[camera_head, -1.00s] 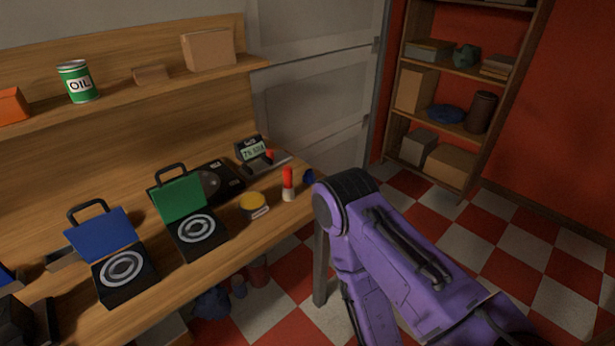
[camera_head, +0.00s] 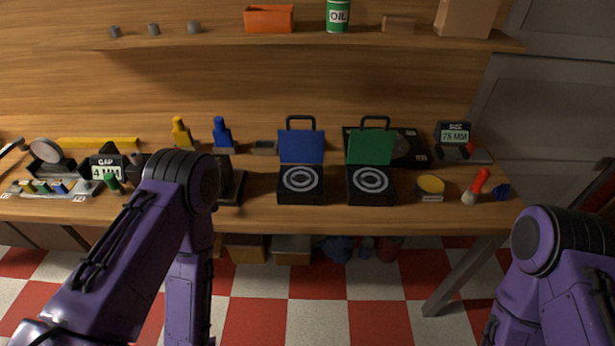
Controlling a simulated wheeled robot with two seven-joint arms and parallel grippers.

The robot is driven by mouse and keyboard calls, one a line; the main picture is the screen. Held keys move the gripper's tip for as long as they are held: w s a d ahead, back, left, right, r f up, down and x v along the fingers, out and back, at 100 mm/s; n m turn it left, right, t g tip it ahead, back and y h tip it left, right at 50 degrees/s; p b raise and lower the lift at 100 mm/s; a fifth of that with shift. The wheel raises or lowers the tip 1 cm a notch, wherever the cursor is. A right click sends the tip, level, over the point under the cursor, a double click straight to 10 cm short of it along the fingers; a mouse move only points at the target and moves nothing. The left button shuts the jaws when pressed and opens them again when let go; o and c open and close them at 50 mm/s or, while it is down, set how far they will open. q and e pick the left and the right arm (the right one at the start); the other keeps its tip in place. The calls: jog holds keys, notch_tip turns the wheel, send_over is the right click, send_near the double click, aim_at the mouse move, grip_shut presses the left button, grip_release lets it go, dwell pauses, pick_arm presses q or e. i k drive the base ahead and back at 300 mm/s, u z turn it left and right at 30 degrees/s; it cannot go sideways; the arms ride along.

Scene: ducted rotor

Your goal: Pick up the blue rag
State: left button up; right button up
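My two purple arms show at the lower left and lower right. Both grippers are outside the picture.
The wooden workbench (camera_head: 420,217) carries a blue-lidded case (camera_head: 301,146), a green-lidded case (camera_head: 369,146), a yellow-topped tin (camera_head: 430,185) and a gauge display (camera_head: 454,136). A shelf (camera_head: 300,44) runs above. A bench leg (camera_head: 465,277) stands at right; the checkered floor in front is clear.

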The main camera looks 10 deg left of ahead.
aim_at(501, 192)
jog(key=u, duration=3.1)
jog(key=k, duration=2.1)
jog(key=z, duration=2.1)
